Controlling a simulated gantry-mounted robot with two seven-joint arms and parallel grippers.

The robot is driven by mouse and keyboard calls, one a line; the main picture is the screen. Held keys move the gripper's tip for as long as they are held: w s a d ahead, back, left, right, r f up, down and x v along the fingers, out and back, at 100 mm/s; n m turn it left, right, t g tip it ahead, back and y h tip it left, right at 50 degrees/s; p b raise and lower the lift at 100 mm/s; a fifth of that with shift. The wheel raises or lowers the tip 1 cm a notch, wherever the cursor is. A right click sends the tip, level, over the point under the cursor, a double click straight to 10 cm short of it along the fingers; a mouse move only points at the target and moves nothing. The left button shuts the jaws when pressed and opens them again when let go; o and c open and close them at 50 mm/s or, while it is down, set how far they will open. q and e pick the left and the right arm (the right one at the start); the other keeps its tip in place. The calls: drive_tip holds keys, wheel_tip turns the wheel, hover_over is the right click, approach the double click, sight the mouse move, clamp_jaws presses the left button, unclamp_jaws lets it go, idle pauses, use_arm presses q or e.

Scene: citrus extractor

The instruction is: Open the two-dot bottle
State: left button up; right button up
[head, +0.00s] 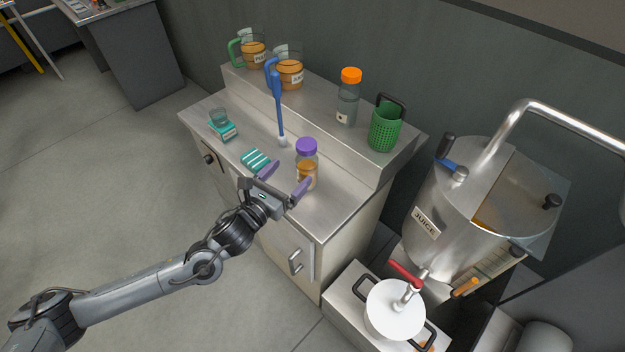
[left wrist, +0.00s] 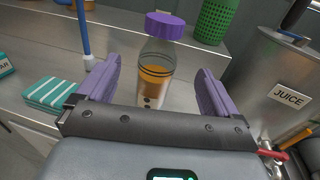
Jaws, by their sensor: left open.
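A clear bottle (head: 307,172) with a purple cap (head: 306,146) and orange contents stands upright on the steel counter. In the left wrist view the bottle (left wrist: 155,78) shows small dark dots low on its front, and its cap (left wrist: 165,25) is on top. My left gripper (head: 286,178) is open and empty, just in front of the bottle. In the left wrist view its purple fingers (left wrist: 158,68) stand to either side of the bottle, with gaps visible. A second bottle (head: 347,105) with an orange cap stands on the raised shelf behind. My right gripper is not in view.
A striped teal cloth (head: 256,160) lies left of the bottle, near a blue-handled tool (head: 279,110). A green basket (head: 385,127) and two juice jugs (head: 289,73) stand on the shelf. The steel juice tank (head: 432,205) is at right.

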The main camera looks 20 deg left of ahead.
sight(300, 167)
use_arm(q)
drive_tip(key=w, duration=0.1)
drive_tip(key=w+f, duration=0.1)
drive_tip(key=w, duration=0.1)
drive_tip(key=w+d+f+b, duration=0.1)
drive_tip(key=shift+w, duration=0.25)
drive_tip(key=shift+f+b+x, duration=0.2)
drive_tip(key=shift+b+x, duration=0.55)
drive_tip(key=shift+x, duration=2.2)
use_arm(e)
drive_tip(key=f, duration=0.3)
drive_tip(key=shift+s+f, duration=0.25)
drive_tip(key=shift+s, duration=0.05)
use_arm(q)
drive_tip(key=c, duration=1.3)
drive_tip(key=shift+o, duration=0.2)
drive_tip(key=shift+r, duration=0.1)
